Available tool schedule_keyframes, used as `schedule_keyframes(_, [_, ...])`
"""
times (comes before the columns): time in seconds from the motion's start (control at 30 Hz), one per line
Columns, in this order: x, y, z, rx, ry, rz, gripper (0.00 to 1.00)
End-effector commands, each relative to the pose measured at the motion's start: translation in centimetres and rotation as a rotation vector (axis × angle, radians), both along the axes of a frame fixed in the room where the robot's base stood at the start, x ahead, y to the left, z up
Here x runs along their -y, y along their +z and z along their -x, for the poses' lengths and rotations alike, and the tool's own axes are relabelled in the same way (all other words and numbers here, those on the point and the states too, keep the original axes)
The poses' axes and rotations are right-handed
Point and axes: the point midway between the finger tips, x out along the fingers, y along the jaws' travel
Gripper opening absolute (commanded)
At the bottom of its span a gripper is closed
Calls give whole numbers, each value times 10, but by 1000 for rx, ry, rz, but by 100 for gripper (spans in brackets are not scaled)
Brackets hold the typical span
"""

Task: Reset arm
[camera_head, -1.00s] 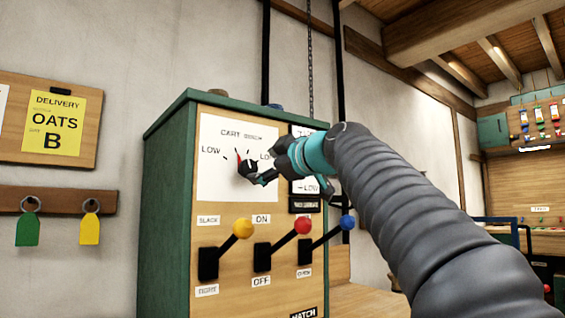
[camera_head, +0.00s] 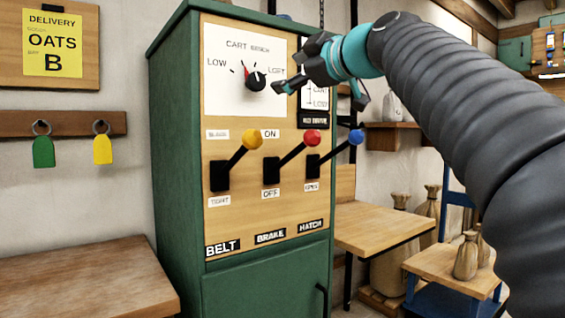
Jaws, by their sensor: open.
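My gripper (camera_head: 318,88), black and teal at the end of my grey ribbed arm, is open and empty. It hangs in front of the upper right of the green control cabinet (camera_head: 175,150), just right of the black knob (camera_head: 256,81) on the white "Cart bench" dial. A gap shows between the gripper and the knob. The knob's red mark points up and left. Below are the yellow belt lever (camera_head: 252,138), the red brake lever (camera_head: 312,138) and the blue hatch lever (camera_head: 356,137), all with balls raised. My gripper partly hides the small panel beside the dial.
A wooden table (camera_head: 375,228) stands right of the cabinet, with sacks (camera_head: 390,262) beyond it. A small blue-legged stand (camera_head: 425,264) holds little sacks. A wooden bench (camera_head: 85,275) is at the lower left. Green (camera_head: 43,152) and yellow (camera_head: 102,150) tags hang on the wall.

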Motion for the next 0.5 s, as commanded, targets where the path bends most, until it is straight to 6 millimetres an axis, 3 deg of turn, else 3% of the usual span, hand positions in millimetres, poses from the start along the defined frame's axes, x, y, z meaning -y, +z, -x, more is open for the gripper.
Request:
schedule_keyframes(0.13, [2,-13,2,-50,-13,-13,71])
schedule_keyframes(0.23, [7,-42,9,-156,-43,-47,71])
schedule_keyframes(0.5, [32,-174,53,-562,-222,-182,71])
